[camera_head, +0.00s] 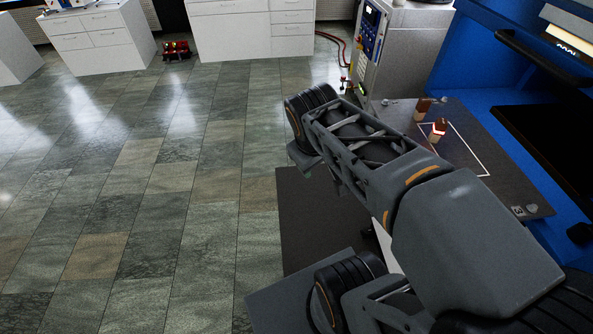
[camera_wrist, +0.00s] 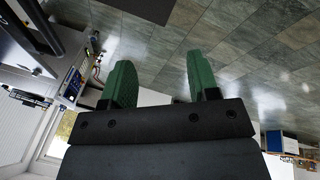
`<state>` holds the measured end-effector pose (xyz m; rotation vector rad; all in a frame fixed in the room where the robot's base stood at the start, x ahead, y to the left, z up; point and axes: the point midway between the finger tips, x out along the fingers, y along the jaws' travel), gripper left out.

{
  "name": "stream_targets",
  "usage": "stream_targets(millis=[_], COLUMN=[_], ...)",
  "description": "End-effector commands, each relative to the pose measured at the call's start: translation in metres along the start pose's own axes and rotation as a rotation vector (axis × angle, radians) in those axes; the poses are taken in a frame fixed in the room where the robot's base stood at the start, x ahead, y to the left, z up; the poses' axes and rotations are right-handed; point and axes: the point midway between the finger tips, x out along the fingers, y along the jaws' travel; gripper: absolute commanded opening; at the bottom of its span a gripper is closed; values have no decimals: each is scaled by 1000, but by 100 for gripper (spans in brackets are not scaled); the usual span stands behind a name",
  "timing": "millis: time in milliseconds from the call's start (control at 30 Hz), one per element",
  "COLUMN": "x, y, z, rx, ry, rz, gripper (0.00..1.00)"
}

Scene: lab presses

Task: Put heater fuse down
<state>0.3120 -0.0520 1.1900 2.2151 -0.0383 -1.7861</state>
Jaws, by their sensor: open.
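Two small fuse-like pieces stand on the dark grey worktop in the head view. One is brown with a bright red and white band (camera_head: 438,130), inside or at the edge of a white outlined square. The other is plain brown (camera_head: 423,108), just behind it. I cannot tell which is the heater fuse. My gripper (camera_wrist: 160,76) shows two green fingers spread apart in the wrist view, with nothing between them. In the head view my arm hides the gripper's fingers. Neither piece shows in the wrist view.
The grey worktop (camera_head: 528,197) adjoins a blue machine (camera_head: 443,65) on the right. A grey cabinet with a control panel (camera_head: 371,32) stands behind it. White drawer units (camera_head: 232,33) line the back. Red items (camera_head: 176,50) lie on the floor. The tiled floor at left is clear.

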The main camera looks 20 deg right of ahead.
Motion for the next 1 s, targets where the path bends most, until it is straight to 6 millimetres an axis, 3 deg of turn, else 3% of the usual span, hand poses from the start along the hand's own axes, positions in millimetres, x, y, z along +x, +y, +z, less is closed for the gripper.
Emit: stream_targets(millis=[100,267,667,800,1000], x=[-7,-11,-12,6,2], y=[-32,-51,-53,-57,-56], z=[2,2,2,4,4], rx=[135,234,250,247,246], ry=[135,211,220,208,209], rz=[-99,-175,-187,-187,-186], gripper=[55,55,55,55,53])
